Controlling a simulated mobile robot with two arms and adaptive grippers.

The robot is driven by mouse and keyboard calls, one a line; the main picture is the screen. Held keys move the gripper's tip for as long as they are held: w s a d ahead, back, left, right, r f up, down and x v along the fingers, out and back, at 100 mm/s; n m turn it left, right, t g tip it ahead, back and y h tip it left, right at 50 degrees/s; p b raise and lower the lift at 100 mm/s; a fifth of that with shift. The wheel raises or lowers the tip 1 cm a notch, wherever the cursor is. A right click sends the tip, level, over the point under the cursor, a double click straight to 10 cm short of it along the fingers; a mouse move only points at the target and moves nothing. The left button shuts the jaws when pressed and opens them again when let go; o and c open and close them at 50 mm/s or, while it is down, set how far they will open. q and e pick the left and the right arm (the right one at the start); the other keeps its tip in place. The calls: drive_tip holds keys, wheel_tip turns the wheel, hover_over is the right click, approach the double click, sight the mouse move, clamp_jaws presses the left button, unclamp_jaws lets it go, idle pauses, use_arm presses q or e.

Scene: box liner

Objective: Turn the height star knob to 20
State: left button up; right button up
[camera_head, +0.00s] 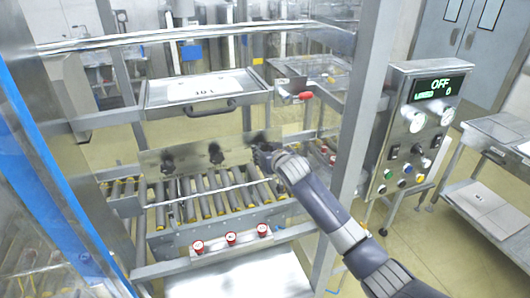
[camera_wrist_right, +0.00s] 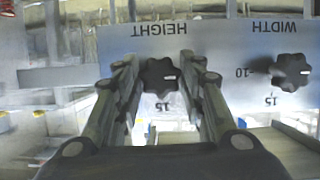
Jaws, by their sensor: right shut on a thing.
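The height star knob (camera_wrist_right: 160,74) is black and lobed, under the upside-down word HEIGHT in the wrist view. A white mark shows at its right side there, and an upside-down 15 is printed just below it. The two fingers of my right gripper (camera_wrist_right: 158,84) flank the knob and are shut on it. In the head view my right gripper (camera_head: 264,152) is at the right end of the grey knob panel (camera_head: 190,157) and mostly covers this knob. My left gripper is not in view.
The width knob (camera_wrist_right: 291,72) sits beside it, with 10 and 15 printed near. Two other black knobs (camera_head: 215,153) are on the panel. Rollers (camera_head: 215,195) and red-topped knobs (camera_head: 231,238) lie below. A metal post (camera_head: 355,120) and control box (camera_head: 408,130) reading OFF stand right.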

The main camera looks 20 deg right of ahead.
drive_tip(key=shift+f, duration=0.15)
drive_tip(key=o, duration=1)
drive_tip(key=shift+o, duration=0.2)
drive_tip(key=v, duration=1.2)
